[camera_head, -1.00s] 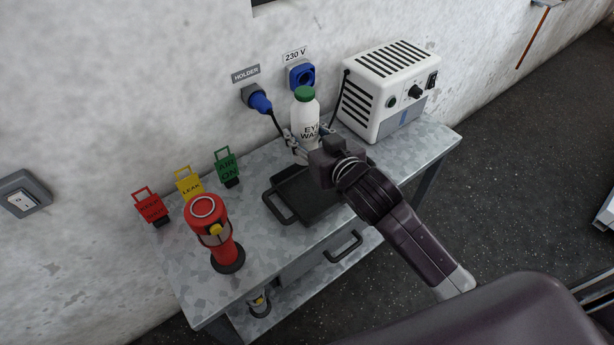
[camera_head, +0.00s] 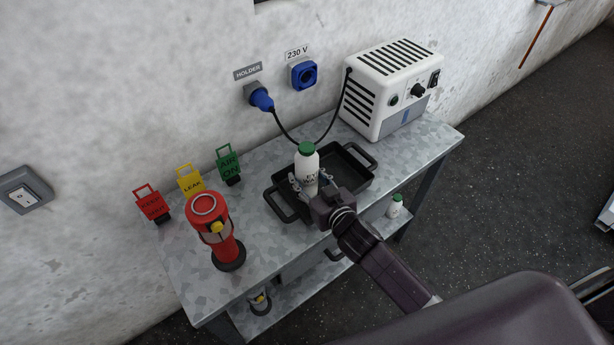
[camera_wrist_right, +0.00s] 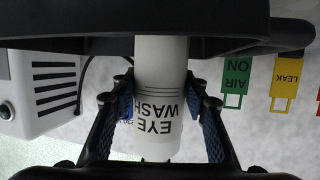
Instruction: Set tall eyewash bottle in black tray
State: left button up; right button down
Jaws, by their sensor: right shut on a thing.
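The tall white eyewash bottle (camera_head: 307,163) with a green cap stands upright over the left part of the black tray (camera_head: 357,185). My right gripper (camera_head: 312,188) is shut around its body. In the right wrist view, which is upside down, the bottle (camera_wrist_right: 160,90) sits between both fingers of the gripper (camera_wrist_right: 162,108), with its "EYE WASH" label showing. The near tray wall (camera_wrist_right: 160,38) hides its base there, so I cannot tell whether it touches the tray floor. My left gripper is not in view.
A red flashlight-like device (camera_head: 216,235) stands left of the tray on the metal table (camera_head: 185,265). Red, yellow and green tags (camera_head: 229,165) line the wall side. A white power unit (camera_head: 390,90) with a black cable stands behind right. A smaller bottle (camera_head: 394,207) is on the lower shelf.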

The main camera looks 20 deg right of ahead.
jog(key=shift+r, duration=0.1)
jog(key=c, duration=1.6)
grip_release()
jog(key=shift+f, duration=0.2)
jog(key=o, duration=0.5)
jog(key=shift+c, duration=0.2)
jog(key=shift+r, duration=0.1)
jog(key=shift+r, duration=0.15)
jog(key=shift+s+d, duration=0.1)
jog(key=shift+s, duration=0.3)
jog(key=b+v, duration=0.1)
jog(key=v, duration=1)
jog(key=shift+r, duration=0.1)
